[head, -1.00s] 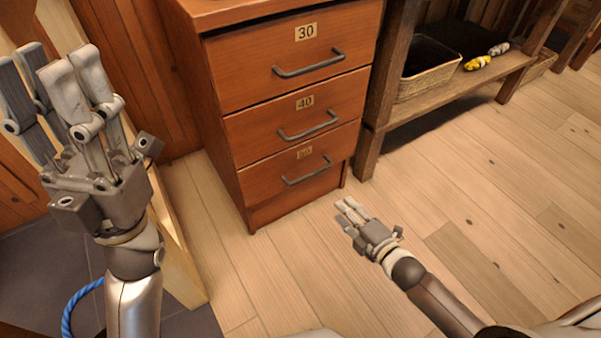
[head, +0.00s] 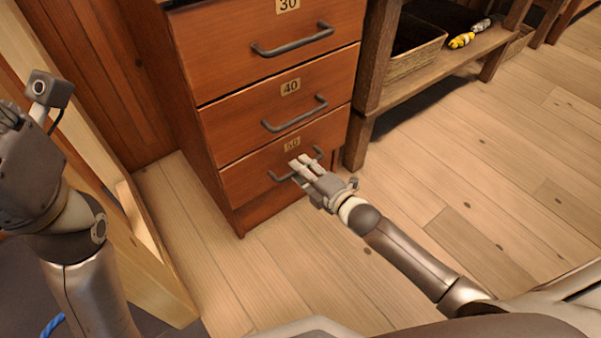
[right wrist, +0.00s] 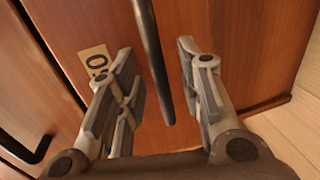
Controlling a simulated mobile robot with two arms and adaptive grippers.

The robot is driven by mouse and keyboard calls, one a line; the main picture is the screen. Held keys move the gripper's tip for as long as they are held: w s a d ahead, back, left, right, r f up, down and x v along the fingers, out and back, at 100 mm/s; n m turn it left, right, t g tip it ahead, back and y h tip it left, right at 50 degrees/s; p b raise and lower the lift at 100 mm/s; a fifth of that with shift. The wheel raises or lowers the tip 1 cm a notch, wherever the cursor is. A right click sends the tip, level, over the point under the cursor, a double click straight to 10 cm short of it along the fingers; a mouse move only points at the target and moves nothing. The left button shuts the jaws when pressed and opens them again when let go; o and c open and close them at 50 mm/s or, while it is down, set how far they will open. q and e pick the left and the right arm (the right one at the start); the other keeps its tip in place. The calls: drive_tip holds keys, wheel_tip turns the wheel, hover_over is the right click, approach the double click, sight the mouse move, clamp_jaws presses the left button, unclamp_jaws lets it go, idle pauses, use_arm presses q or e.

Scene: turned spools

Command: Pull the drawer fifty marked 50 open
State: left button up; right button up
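The drawer fifty (head: 244,180) is the lowest wooden drawer of the cabinet, with a small plate marked 50 (head: 292,144) and a grey bar handle (head: 317,154). It sits flush and closed. In the right wrist view the handle (right wrist: 152,60) runs between the two spread finger sides of my right gripper (right wrist: 160,95), with gaps on both sides. In the head view my right gripper (head: 302,165) is in front of the handle and hides its middle. It is open. My left gripper (head: 15,130) is partly cut off at the left edge, so its fingertips are hidden.
Drawers marked 40 (head: 280,110) and 30 (head: 240,50) are closed above. A wooden shelf (head: 455,60) at the right holds a basket (head: 415,62) and yellow and grey items (head: 462,40). A pale wooden beam (head: 150,270) stands at the left. The floor (head: 420,190) at the right is clear.

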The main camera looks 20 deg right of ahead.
drive_tip(key=shift+w+a+f, duration=0.15)
drive_tip(key=shift+w+a, duration=0.05)
drive_tip(key=shift+w, duration=0.5)
drive_tip(key=shift+c, duration=0.2)
clamp_jaws()
